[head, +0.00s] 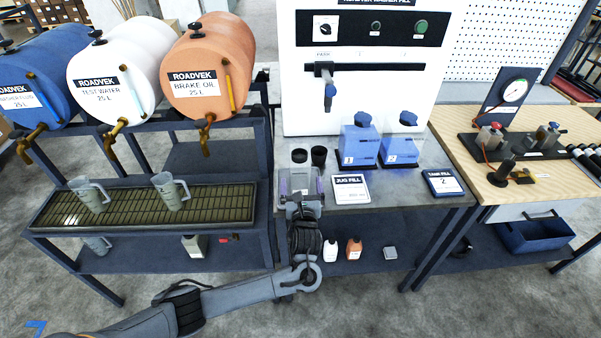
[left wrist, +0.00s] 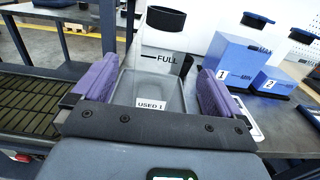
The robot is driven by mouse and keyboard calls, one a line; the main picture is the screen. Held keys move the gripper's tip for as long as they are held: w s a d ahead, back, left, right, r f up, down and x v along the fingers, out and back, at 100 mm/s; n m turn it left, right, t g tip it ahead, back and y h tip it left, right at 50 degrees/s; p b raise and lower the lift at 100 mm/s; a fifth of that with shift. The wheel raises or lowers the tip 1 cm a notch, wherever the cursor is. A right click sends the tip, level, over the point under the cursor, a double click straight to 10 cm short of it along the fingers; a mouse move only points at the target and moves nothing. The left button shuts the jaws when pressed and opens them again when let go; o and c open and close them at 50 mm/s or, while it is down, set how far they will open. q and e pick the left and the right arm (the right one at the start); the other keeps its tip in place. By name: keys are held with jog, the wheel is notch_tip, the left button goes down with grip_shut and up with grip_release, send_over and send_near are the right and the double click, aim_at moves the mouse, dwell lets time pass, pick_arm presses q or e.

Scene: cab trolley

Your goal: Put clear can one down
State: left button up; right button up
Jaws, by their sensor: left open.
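The clear can (left wrist: 155,62) is see-through, with a black top, a FULL mark and a label reading USED 1. In the left wrist view it stands upright between the purple finger pads of my left gripper (left wrist: 157,85). The gripper is open, with a pad on each side of the can. In the head view my left gripper (head: 301,186) is at the left front of the grey bench (head: 385,200), and the can is mostly hidden by it. The can appears to rest on the bench, but its base is hidden. My right gripper is not in view.
Two dark cylindrical tops (head: 319,156) show just behind the gripper. Blue can 1 (head: 360,148) and blue can 2 (head: 399,150) stand to the right, behind the JUG FILL card (head: 351,190). A drip grating (head: 130,208) with two grey jugs lies left.

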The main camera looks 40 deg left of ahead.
pick_arm(q)
jog(key=s+d+f+n+g+h, duration=0.4)
jog(key=s+d+f+n+h, duration=0.6)
jog(key=s+d+f, duration=0.4)
jog(key=s+d+r+n+g+h, duration=0.1)
jog(key=s+r+n+g, duration=0.1)
jog(key=s+n, duration=0.6)
jog(key=s+r+n+g+h, duration=0.1)
jog(key=s+n+g, duration=0.3)
jog(key=s, duration=1)
jog(key=r+n, duration=0.1)
jog(key=n, duration=0.2)
jog(key=shift+d+n, duration=0.4)
jog(key=shift+r, duration=0.15)
notch_tip(320, 180, up, 28)
jog(key=p, duration=2.9)
jog(key=shift+r, duration=0.25)
